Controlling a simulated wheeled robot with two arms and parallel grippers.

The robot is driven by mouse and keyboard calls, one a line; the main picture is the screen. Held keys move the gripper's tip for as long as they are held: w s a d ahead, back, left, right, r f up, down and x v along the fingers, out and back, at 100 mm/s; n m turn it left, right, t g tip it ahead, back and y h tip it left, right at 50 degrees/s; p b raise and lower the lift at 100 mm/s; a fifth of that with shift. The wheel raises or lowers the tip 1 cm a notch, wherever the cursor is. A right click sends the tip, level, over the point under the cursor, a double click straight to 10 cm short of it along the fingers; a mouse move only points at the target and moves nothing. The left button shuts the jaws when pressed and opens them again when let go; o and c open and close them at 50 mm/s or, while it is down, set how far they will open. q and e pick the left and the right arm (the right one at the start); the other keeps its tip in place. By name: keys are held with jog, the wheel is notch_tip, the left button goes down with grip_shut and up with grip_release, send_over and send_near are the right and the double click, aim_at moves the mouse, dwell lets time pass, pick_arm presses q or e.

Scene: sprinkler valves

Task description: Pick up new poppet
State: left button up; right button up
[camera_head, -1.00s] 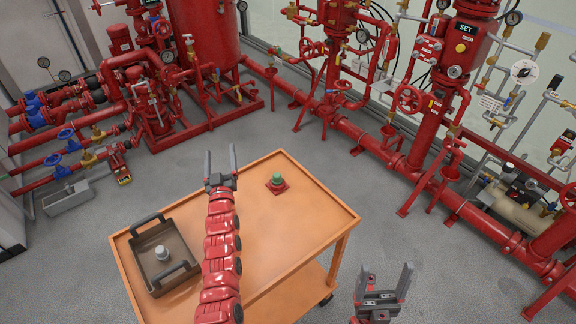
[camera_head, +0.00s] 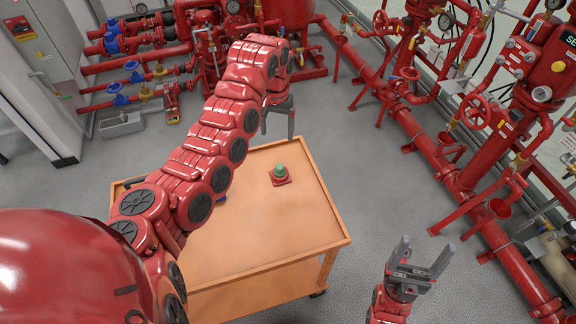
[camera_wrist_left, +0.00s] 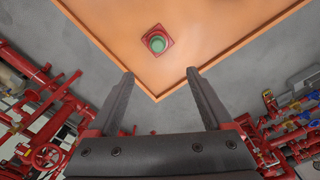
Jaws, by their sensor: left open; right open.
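The poppet (camera_head: 280,170), a small green-topped piece on a red square base, stands upright on the orange cart (camera_head: 258,245) near its far right part. It also shows in the left wrist view (camera_wrist_left: 157,42), beyond the fingertips. My left gripper (camera_head: 278,128) is open and empty, raised near the cart's far edge, pointing down, apart from the poppet. In the left wrist view the open fingers (camera_wrist_left: 160,75) have nothing between them. My right gripper (camera_head: 422,258) is open and empty, pointing up, to the right of the cart.
Red pipes and valves (camera_head: 430,145) run along the right side and back. A grey control cabinet (camera_head: 40,70) stands at the far left. My left arm hides the cart's left part. Grey floor between the cart and pipes is clear.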

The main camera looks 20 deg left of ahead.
pick_arm(q)
send_over(280, 166)
notch_tip(280, 166, down, 5)
jog(key=f+p, duration=0.1)
jog(key=f, duration=0.1)
jog(key=f+p, duration=0.1)
jog(key=f, duration=0.1)
jog(key=a+f+p, duration=0.1)
jog(key=shift+f, duration=0.4)
jog(key=shift+d+f, duration=0.15)
jog(key=shift+f, duration=0.35)
jog(key=shift+d+f+p, duration=0.1)
jog(key=shift+f+p, duration=0.3)
jog(key=shift+p, duration=0.05)
jog(key=f, duration=0.3)
jog(key=shift+s+d+f, duration=0.15)
jog(key=shift+d+f, duration=0.05)
jog(key=shift+d, duration=0.05)
jog(key=shift+f, duration=0.55)
grip_shut()
